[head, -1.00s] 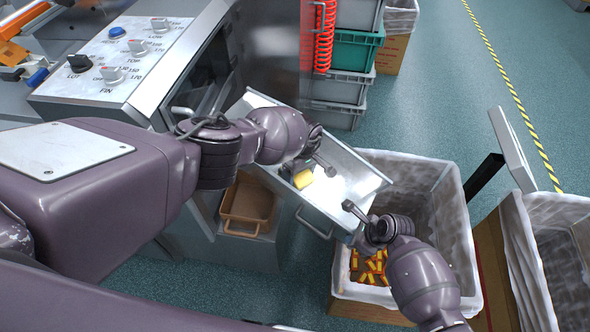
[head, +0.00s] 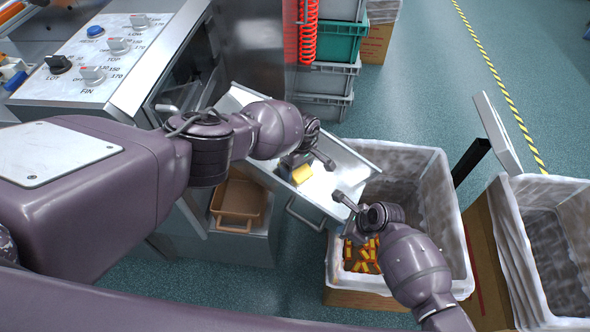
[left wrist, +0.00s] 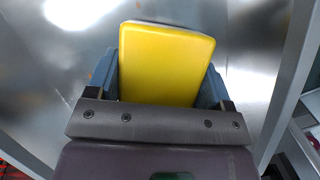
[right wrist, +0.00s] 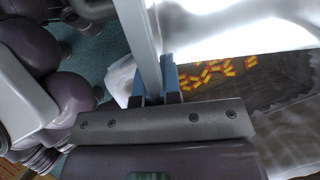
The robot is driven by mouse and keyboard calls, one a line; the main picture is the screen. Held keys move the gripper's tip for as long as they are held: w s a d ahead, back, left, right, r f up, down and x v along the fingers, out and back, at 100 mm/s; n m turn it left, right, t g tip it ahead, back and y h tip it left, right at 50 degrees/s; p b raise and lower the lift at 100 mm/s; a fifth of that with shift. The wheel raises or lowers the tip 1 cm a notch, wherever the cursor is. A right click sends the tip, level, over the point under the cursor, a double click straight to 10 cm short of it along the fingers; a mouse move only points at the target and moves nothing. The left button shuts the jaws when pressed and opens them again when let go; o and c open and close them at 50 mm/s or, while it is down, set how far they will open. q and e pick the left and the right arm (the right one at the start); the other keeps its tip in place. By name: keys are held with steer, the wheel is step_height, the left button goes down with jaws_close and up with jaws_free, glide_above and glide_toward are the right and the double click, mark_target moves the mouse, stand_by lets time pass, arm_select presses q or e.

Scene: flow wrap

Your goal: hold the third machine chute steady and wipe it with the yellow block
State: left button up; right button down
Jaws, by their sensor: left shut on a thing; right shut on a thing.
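The machine chute (head: 346,172) is a shiny metal tray sloping down to the right from the machine; its metal surface also shows in the left wrist view (left wrist: 50,75). The yellow block (head: 302,174) is at the chute's surface, and it fills the middle of the left wrist view (left wrist: 165,62). My left gripper (head: 300,170) is shut on the yellow block, with blue fingers on both its sides. My right gripper (head: 340,200) is shut on the chute's near side wall close to its lower end; the right wrist view shows the metal edge (right wrist: 145,45) between its fingers.
A lined bin (head: 440,190) stands below the chute's lower end, with several red and yellow wrapped pieces (head: 362,258) in it. A second lined bin (head: 510,200) stands at right. A brown tray (head: 238,203) sits under the machine. Stacked crates (head: 335,45) stand behind the chute.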

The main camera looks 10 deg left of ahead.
arm_select(q)
steer(key=shift+s+d+r, duration=0.1)
steer(key=shift+s+r, duration=0.05)
steer(key=shift+r, duration=0.25)
steer(key=shift+s+d+r, duration=0.1)
steer(key=shift+r, duration=0.3)
arm_select(e)
steer(key=shift+a+r, duration=0.1)
steer(key=shift+a, duration=0.05)
arm_select(q)
steer(key=shift+s+d+r, duration=0.1)
steer(key=shift+d+r, duration=0.2)
steer(key=shift+r, duration=0.45)
steer(key=shift+s+d+r, duration=0.15)
steer(key=shift+d+r, duration=0.15)
steer(key=shift+r, duration=0.5)
steer(key=shift+s+d+r, duration=0.1)
steer(key=shift+d+r, duration=0.2)
steer(key=shift+r, duration=0.45)
arm_select(e)
steer(key=c, duration=1.1)
jaws_free()
steer(key=shift+r, duration=4.4)
